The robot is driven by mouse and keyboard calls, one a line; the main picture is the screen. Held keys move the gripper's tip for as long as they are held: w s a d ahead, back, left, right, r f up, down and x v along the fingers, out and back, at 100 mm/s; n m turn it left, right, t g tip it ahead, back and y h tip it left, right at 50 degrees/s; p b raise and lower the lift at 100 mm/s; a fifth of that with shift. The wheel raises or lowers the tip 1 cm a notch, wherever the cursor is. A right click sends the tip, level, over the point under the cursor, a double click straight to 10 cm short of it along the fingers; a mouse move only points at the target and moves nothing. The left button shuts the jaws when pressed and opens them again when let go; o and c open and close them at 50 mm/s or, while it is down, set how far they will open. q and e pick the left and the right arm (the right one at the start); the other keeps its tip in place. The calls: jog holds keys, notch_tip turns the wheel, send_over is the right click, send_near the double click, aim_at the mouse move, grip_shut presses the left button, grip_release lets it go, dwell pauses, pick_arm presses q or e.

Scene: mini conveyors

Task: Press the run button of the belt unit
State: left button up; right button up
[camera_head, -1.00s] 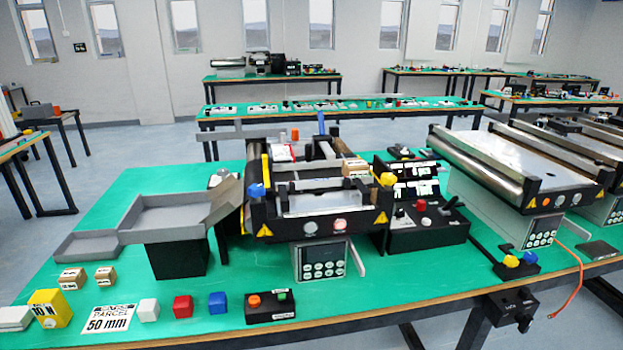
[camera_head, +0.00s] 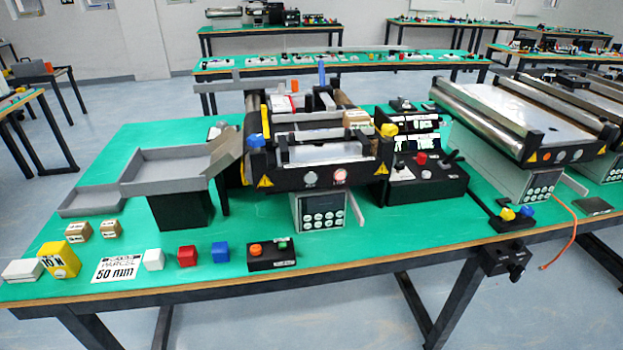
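The belt unit (camera_head: 276,183) stands in the middle of the green table, with a black front frame, rollers and yellow warning triangles. Its front face bears a pale round button (camera_head: 310,178) and a red-and-white round one (camera_head: 340,176). Below hangs a grey keypad box (camera_head: 320,211) with several round white keys. A small black button box (camera_head: 271,262) lies in front near the table edge, with an orange button (camera_head: 255,249) and a green button (camera_head: 283,245). The labels are too small to read, so I cannot tell which is the run button. Neither gripper is in view.
A grey tray chute (camera_head: 165,171) stands left of the unit. Blue (camera_head: 220,252), red (camera_head: 187,255) and white (camera_head: 153,259) cubes lie beside the button box. A black control box (camera_head: 427,189) with a red knob stands right. Another conveyor (camera_head: 530,120) is further right.

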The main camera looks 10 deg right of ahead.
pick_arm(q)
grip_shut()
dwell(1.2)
